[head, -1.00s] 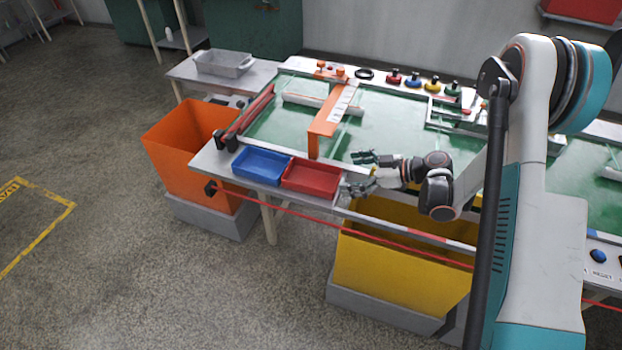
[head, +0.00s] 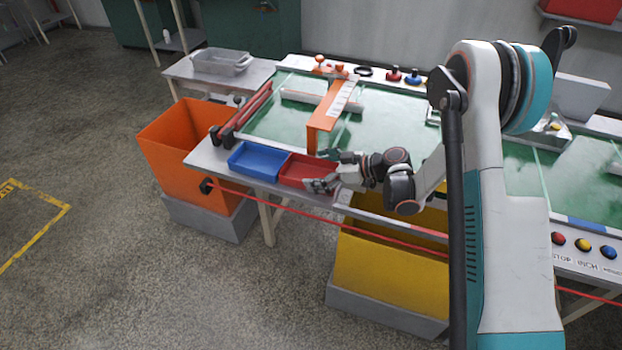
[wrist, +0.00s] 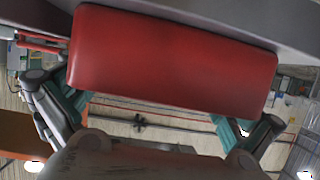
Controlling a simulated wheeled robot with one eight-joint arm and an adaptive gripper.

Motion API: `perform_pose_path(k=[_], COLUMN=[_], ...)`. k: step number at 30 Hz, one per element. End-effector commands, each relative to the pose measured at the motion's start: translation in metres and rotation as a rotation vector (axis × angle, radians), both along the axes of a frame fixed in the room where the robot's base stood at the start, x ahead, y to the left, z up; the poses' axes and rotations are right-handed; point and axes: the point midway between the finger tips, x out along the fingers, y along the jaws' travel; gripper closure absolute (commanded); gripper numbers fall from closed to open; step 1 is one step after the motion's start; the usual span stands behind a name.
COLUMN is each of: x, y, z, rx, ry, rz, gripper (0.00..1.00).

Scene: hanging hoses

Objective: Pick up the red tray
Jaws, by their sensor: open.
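The red tray (head: 297,170) sits at the front edge of the conveyor table, right beside the blue tray (head: 258,161). My gripper (head: 323,170) is open at the right end of the red tray, one fingertip toward its back side and one toward its front. In the wrist view the red tray (wrist: 170,62) fills the upper middle as a broad red face, and the open fingers (wrist: 152,116) stand near its two lower corners. I cannot tell whether they touch it. The arm covers part of the tray's right end in the head view.
An orange bridge (head: 325,122) stands just behind the red tray. An orange bin (head: 185,145) is at the left and a yellow bin (head: 390,270) below the table's front. A grey bin (head: 222,62) stands at the back left.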

Motion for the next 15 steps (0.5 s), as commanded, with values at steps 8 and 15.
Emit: perform_pose_path(k=[8, 15], x=[-0.0001, -0.0003], y=[-0.0004, -0.0005], z=[0.001, 0.001], rx=[0.0, 0.0], ry=[0.0, 0.0], rz=[0.0, 0.0], gripper=[0.3, 0.34])
